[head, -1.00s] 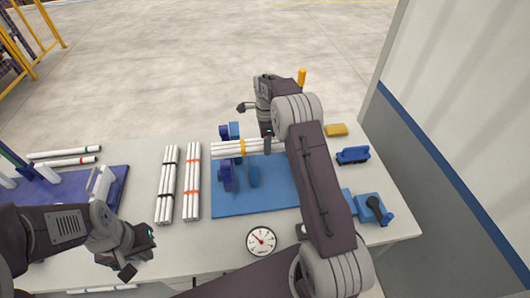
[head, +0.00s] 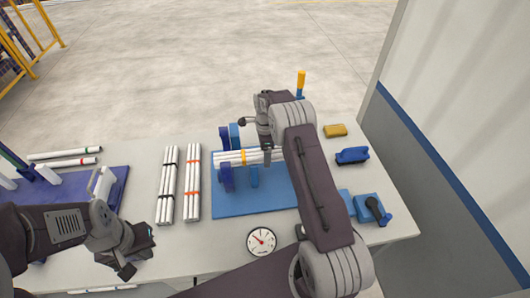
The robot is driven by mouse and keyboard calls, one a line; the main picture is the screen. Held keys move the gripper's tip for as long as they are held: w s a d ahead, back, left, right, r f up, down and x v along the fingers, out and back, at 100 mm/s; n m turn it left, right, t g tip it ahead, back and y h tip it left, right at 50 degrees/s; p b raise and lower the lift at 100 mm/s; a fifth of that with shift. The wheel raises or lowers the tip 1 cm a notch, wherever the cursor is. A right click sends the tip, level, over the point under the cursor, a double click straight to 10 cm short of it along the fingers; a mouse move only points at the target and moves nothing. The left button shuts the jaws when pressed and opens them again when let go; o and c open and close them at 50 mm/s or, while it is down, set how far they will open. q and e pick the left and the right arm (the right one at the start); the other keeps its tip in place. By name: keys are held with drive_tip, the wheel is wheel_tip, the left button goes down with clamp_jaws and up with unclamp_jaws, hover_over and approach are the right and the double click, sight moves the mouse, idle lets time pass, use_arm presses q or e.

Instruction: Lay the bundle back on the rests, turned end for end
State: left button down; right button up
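The bundle of white pipes with a yellow band (head: 230,158) lies crosswise at the blue rests (head: 227,178) on the blue mat (head: 255,203). Whether it touches the rests is hard to tell. My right gripper (head: 267,156) reaches down over the bundle, right of the yellow band, and looks shut on it. My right arm hides the bundle's right end. My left gripper (head: 143,255) is open and empty, low over the table's front left part.
Two more white bundles, one with black bands (head: 167,185) and one with orange bands (head: 192,182), lie left of the mat. A dial gauge (head: 261,241) sits in front. A blue vise-like tool (head: 373,208), a blue brush (head: 352,155) and a yellow block (head: 335,130) are at right.

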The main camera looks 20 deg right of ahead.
drive_tip(key=shift+r, duration=0.1)
wheel_tip(320, 180, up, 11)
drive_tip(key=b, duration=0.2)
drive_tip(key=s+a+f+n, duration=0.1)
drive_tip(key=s+a+n, duration=0.2)
drive_tip(key=s+n, duration=0.4)
drive_tip(key=s+a+f+n, duration=0.1)
drive_tip(key=s+a+n, duration=0.2)
drive_tip(key=s+n, duration=0.4)
drive_tip(key=s+a+n+t, duration=0.1)
drive_tip(key=s+n, duration=0.5)
drive_tip(key=s, duration=0.6)
drive_tip(key=shift+a+f+n, duration=0.4)
drive_tip(key=shift+a, duration=0.5)
drive_tip(key=shift+s, duration=0.1)
wheel_tip(320, 180, down, 3)
drive_tip(key=b, duration=0.3)
